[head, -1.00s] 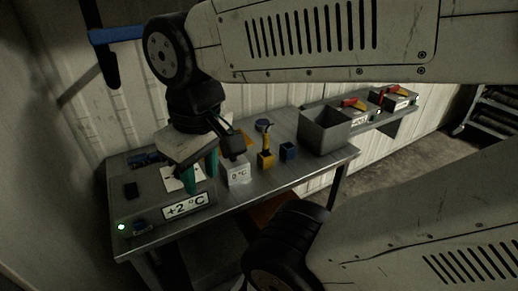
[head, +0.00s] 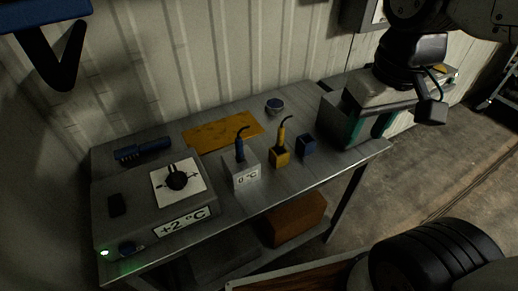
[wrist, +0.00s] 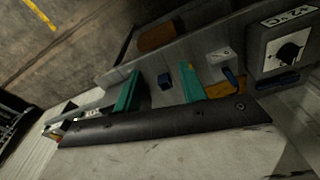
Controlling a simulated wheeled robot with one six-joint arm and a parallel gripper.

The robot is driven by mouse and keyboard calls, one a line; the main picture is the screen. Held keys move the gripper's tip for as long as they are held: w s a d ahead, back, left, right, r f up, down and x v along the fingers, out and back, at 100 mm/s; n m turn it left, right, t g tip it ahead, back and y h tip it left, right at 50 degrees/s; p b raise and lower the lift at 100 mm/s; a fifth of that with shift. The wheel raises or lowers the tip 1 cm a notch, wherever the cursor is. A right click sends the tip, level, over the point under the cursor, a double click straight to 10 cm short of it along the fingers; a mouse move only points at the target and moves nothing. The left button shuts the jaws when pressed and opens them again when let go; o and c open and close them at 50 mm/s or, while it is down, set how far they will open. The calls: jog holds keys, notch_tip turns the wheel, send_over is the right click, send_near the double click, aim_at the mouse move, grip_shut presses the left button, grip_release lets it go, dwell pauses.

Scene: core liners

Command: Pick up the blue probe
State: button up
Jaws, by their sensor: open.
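The blue probe (head: 240,147) stands upright in a pale block (head: 243,172) labelled 0 °C on the metal bench. In the wrist view the blue probe (wrist: 231,78) shows right of the teal fingers, with the pale block (wrist: 221,57) just above it. My gripper (head: 368,127) is open and empty, its teal fingers apart, in front of the grey bin in the head view, well to the right of the probe. In the wrist view my gripper (wrist: 160,88) has a small blue block (wrist: 165,80) showing between its fingers, farther away.
A yellow probe (head: 282,140) stands in a yellow block, with a blue block (head: 306,145) beside it. The grey bin (head: 331,120) is at the bench's right. A +2 °C control box (head: 130,215) with a dial is at left. A yellow mat (head: 215,132) lies behind the probes.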

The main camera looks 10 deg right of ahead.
jog(key=w+a+f+n, duration=0.2)
jog(key=w+a+n, duration=0.1)
jog(key=w+a, duration=0.55)
jog(key=n+g, duration=0.1)
jog(key=n, duration=0.1)
send_over(239, 149)
jog(key=w, duration=0.1)
jog(key=f, duration=0.8)
jog(key=shift+w+f, duration=0.1)
jog(key=shift+w, duration=0.1)
jog(key=f, duration=0.7)
jog(key=shift+s+f, duration=0.1)
jog(key=shift+s, duration=0.1)
jog(key=shift+f, duration=0.25)
grip_shut()
